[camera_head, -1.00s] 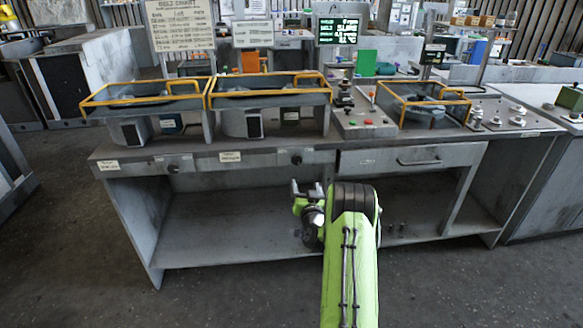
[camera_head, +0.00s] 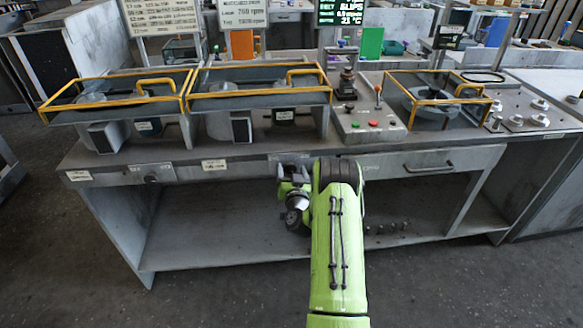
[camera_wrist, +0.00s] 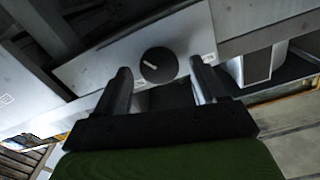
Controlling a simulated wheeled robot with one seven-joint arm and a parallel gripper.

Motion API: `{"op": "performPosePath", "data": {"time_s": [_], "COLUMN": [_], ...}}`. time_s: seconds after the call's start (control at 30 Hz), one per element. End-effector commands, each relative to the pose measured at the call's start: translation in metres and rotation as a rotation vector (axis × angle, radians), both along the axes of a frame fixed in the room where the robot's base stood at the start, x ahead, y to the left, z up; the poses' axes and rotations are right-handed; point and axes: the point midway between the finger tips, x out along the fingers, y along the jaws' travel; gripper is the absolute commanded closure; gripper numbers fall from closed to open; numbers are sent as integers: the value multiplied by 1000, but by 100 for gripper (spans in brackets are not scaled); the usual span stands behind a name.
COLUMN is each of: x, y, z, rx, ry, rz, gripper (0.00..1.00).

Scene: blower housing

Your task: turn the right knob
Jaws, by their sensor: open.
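The right knob (camera_wrist: 159,65) is a round black knob with a light pointer line, on a pale grey panel in the wrist view. It shows between my two fingertips, with a gap on each side, and I see no contact. In the head view my gripper (camera_head: 292,172) is in front of the bench's front panel and hides the right knob. My gripper is open and empty. The left knob (camera_head: 150,179) is a small dark knob on the same front panel, farther left.
The bench (camera_head: 240,160) carries yellow-railed blower housings (camera_head: 262,88) and a control box with red and green buttons (camera_head: 366,124). A drawer (camera_head: 415,163) is right of my arm. Below is an open shelf (camera_head: 210,236). The floor in front is clear.

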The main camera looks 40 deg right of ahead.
Motion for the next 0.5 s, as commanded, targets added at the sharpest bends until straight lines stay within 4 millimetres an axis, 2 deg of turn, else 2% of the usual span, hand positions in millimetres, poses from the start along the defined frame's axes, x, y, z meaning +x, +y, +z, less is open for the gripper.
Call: {"op": "performPosePath", "data": {"time_s": [0.1,0.43,0.5], "x": [0,0,0], "y": [0,0,0], "z": [0,0,0], "rx": [0,0,2], "ry": [0,0,-1], "rz": [0,0,0], "gripper": [31,81,85]}}
